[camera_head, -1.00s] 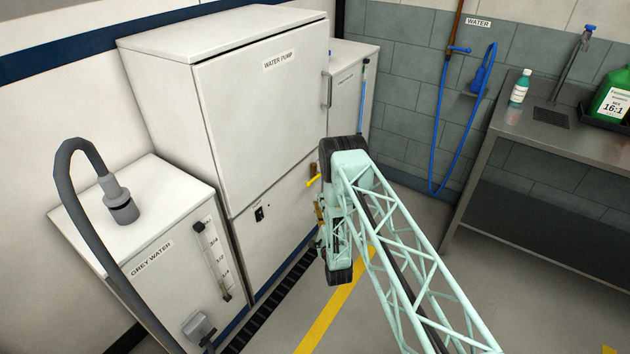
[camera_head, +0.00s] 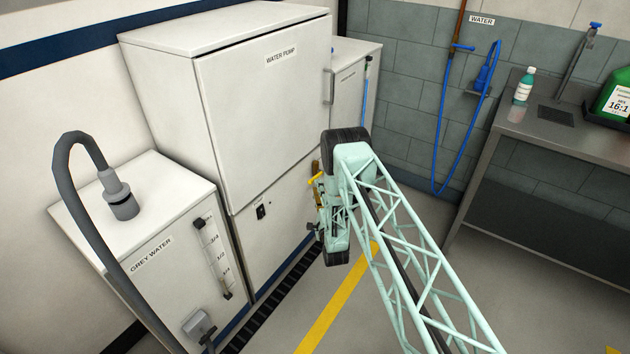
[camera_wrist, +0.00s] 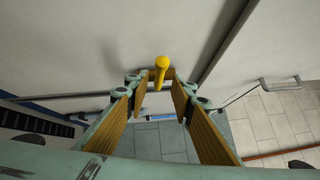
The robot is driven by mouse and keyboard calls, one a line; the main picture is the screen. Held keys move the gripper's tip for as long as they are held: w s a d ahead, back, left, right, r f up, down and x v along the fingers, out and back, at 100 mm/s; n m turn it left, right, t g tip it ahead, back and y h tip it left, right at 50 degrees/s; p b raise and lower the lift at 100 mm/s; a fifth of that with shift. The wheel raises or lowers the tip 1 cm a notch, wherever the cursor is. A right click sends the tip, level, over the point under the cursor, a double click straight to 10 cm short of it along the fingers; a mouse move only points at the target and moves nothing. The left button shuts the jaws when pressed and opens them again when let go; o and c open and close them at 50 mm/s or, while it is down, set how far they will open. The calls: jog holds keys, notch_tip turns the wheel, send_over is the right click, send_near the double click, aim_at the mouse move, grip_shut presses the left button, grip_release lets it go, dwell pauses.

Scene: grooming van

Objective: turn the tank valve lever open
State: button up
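The valve lever (camera_wrist: 160,68) is yellow with a rounded end. In the wrist view it stands out from the white cabinet front, between and just beyond my fingertips. In the head view the lever (camera_head: 315,178) shows as a small yellow bar at the lower front of the water pump cabinet (camera_head: 262,110), beside my wrist. My gripper (camera_wrist: 159,92) is open, with tan pads on either side of the lever's line. I cannot tell whether either finger touches it. In the head view my arm hides most of the gripper and the valve body.
The grey water tank (camera_head: 165,205) with a hose (camera_head: 72,180) on top stands left of the pump cabinet. A steel bench (camera_head: 520,125) with a bottle (camera_head: 524,87) is at the right. A blue hose (camera_head: 437,150) hangs on the tiled wall. The floor near my arm is clear.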

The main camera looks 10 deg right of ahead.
aim_at(315, 178)
jog(key=shift+w+r+b, duration=0.2)
jog(key=shift+w+b, duration=0.2)
jog(key=shift+w, duration=1.35)
jog(key=shift+w+r+b, duration=0.15)
jog(key=shift+w+b, duration=0.2)
jog(key=shift+w, duration=1.35)
grip_shut()
